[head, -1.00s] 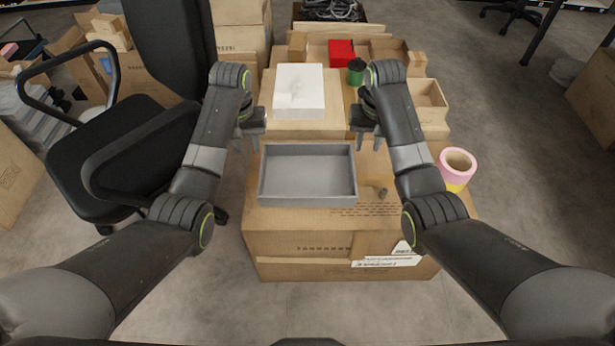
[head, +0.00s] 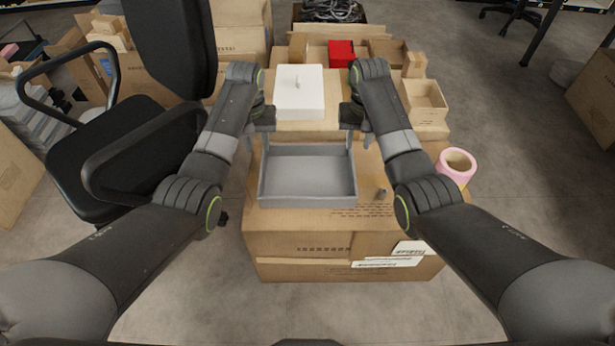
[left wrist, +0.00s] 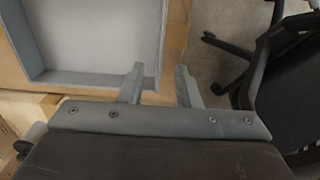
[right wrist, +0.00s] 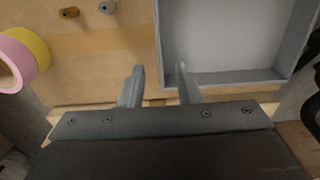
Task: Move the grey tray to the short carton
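The grey tray (head: 308,201) is a shallow open box, empty, lying flat on the near brown carton (head: 300,243). My left gripper (head: 258,140) is over the tray's far left corner; in the left wrist view its open fingers (left wrist: 160,82) lie either side of the tray's side wall (left wrist: 161,40). My right gripper (head: 358,138) is over the far right corner; in the right wrist view its open fingers (right wrist: 160,85) straddle the other side wall. Whether the fingers touch the walls I cannot tell. Which carton is the short one is unclear; another carton (head: 308,131) stands just behind.
A white box (head: 299,93) sits on the carton behind. A pink and yellow roll (head: 457,166) stands at the right. Small pieces (head: 381,192) lie on the near carton right of the tray. An office chair (head: 120,160) is at the left. A red box (head: 341,53) is farther back.

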